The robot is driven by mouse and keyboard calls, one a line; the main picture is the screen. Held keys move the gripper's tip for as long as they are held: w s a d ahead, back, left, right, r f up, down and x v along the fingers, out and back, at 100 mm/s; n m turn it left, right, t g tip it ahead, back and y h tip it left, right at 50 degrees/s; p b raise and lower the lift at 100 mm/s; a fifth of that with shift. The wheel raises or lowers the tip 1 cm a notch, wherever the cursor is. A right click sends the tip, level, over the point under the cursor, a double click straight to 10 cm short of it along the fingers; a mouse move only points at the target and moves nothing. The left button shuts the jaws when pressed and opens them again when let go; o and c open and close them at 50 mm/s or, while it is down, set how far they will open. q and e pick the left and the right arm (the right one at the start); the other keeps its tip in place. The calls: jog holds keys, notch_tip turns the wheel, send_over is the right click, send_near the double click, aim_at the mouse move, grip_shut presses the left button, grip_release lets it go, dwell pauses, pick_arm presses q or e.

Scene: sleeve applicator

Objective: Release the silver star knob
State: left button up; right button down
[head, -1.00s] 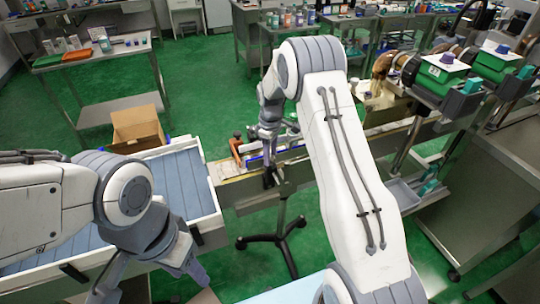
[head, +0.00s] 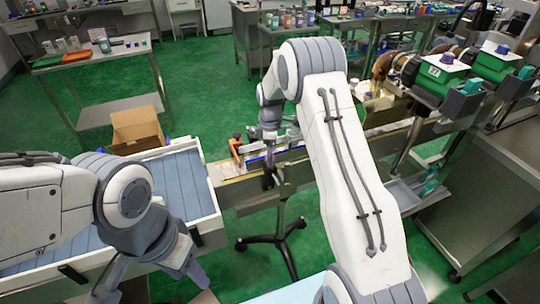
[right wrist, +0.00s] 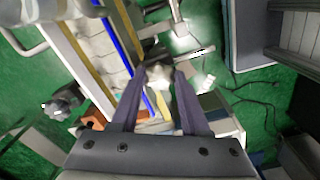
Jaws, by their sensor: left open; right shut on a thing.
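The silver star knob (right wrist: 158,76) shows in the right wrist view between the tips of my right gripper (right wrist: 160,82), which is shut on it. In the head view my right gripper (head: 269,176) is at the near side of the conveyor, and the knob is too small or hidden to make out there.
The conveyor (head: 235,190) with a blue rail runs behind my right gripper. The white-edged slatted tray (head: 208,222) adjoins it at left. A cardboard box (head: 136,128) stands beyond. A black-footed stand (head: 280,235) is below the conveyor. Green machine units (head: 440,75) are at right.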

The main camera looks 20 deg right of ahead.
jog(key=shift+w+r, duration=0.1)
jog(key=shift+c, duration=2)
grip_release()
notch_tip(320, 180, up, 10)
jog(key=b, duration=0.2)
jog(key=shift+r, duration=0.2)
